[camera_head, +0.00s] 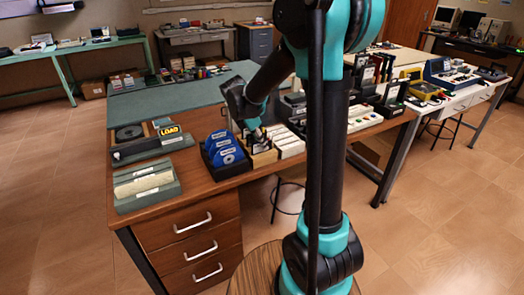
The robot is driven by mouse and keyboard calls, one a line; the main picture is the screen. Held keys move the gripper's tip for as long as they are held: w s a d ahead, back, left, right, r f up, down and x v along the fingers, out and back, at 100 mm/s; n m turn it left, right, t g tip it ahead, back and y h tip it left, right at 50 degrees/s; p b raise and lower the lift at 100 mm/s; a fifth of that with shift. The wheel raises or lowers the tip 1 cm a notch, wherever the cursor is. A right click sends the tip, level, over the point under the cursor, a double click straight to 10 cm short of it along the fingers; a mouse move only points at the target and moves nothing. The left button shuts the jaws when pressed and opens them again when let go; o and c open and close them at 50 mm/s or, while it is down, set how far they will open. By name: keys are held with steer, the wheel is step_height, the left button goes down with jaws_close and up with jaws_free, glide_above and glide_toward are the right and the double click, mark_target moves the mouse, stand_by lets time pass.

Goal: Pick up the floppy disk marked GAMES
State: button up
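A dark holder with several blue floppy disks (223,150) stands near the front edge of the wooden desk. The disks have pale labels, but their words are too small for me to read, so I cannot tell which one is marked GAMES. My gripper (257,137) points down just right of the blue disks, over or in a light wooden box (263,159) with small dark and pale items. The fingers are small and partly lost among these items. I cannot tell whether they are open, shut or touching anything.
A grey-green case (146,185) and a unit with a yellow "LOAD" label (169,131) stand left of the disks. White-topped rows (289,145) stand right of the wooden box. The green desk mat (170,100) behind is mostly clear. My arm column hides part of the desk.

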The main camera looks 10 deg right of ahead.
jaws_close()
